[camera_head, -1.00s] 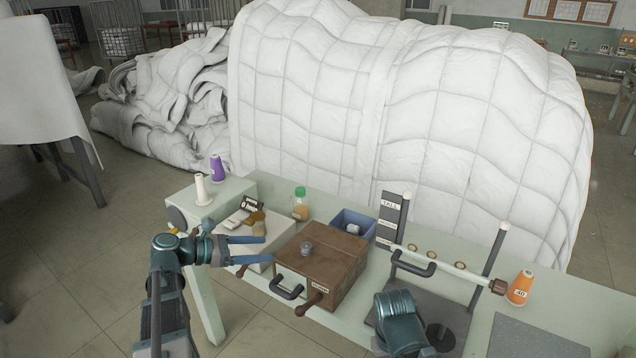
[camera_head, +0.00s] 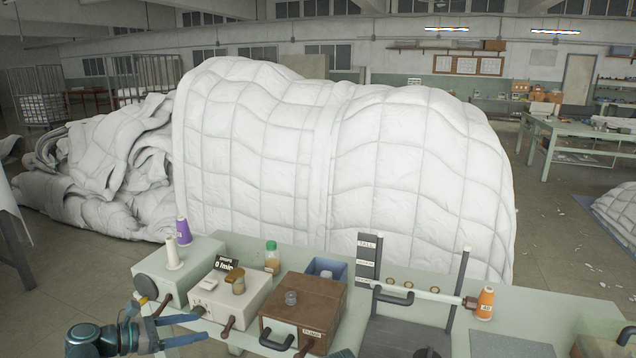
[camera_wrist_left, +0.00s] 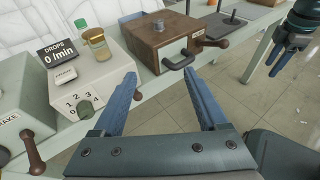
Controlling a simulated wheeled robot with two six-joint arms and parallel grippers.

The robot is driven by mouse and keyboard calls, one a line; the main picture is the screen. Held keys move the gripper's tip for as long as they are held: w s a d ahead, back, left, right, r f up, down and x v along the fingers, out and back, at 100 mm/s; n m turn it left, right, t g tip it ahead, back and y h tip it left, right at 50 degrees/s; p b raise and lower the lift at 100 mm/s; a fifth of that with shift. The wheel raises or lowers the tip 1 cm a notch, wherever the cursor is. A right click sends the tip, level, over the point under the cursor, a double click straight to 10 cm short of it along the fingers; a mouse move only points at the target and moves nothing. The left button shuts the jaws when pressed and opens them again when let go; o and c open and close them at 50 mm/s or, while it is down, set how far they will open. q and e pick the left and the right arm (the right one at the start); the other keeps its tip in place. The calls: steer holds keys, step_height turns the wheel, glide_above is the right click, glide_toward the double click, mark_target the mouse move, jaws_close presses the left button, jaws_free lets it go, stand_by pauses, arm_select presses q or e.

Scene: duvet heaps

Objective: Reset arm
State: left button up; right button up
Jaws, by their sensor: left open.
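My left gripper (camera_head: 203,326) is at the lower left of the head view, in front of the bench (camera_head: 545,310). Its two blue fingers are apart with nothing between them, as the left wrist view (camera_wrist_left: 163,88) also shows. It is near the white box with the "0/min" sign (camera_head: 229,266) and left of the brown wooden box (camera_head: 325,300), touching neither as far as I can see. My right gripper (camera_wrist_left: 280,58) shows small at the upper right of the left wrist view, over the floor; whether its fingers are apart is unclear.
On the bench stand a purple spool (camera_head: 184,232), a white cone (camera_head: 173,252), a green-capped bottle (camera_head: 271,258), a blue bin (camera_head: 327,268), an upright frame marked "TALL" (camera_head: 368,250) and an orange spool (camera_head: 485,304). A huge white duvet heap (camera_head: 330,160) fills the space behind.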

arm_select(q)
steer(key=s+d+f+m+g+y+p, duration=0.2)
steer(key=s+d+m+g+p, duration=0.15)
steer(key=d+m, duration=0.35)
steer(key=s+d+f+m+g+y+p, duration=0.25)
steer(key=d+m+g, duration=0.2)
steer(key=d, duration=0.55)
steer(key=s+d+m+y+p, duration=0.5)
steer(key=s+m+y, duration=0.3)
steer(key=m, duration=0.9)
steer(key=s+d, duration=0.1)
steer(key=s, duration=0.1)
steer(key=shift+s+d+r+g+y, duration=0.2)
steer(key=shift+s+r+g+y, duration=0.15)
steer(key=shift+g, duration=0.05)
arm_select(e)
step_height(320, 180, up, 12)
steer(key=shift+s+a+f, duration=0.15)
steer(key=shift+a+f, duration=0.1)
arm_select(q)
steer(key=shift+m, duration=0.25)
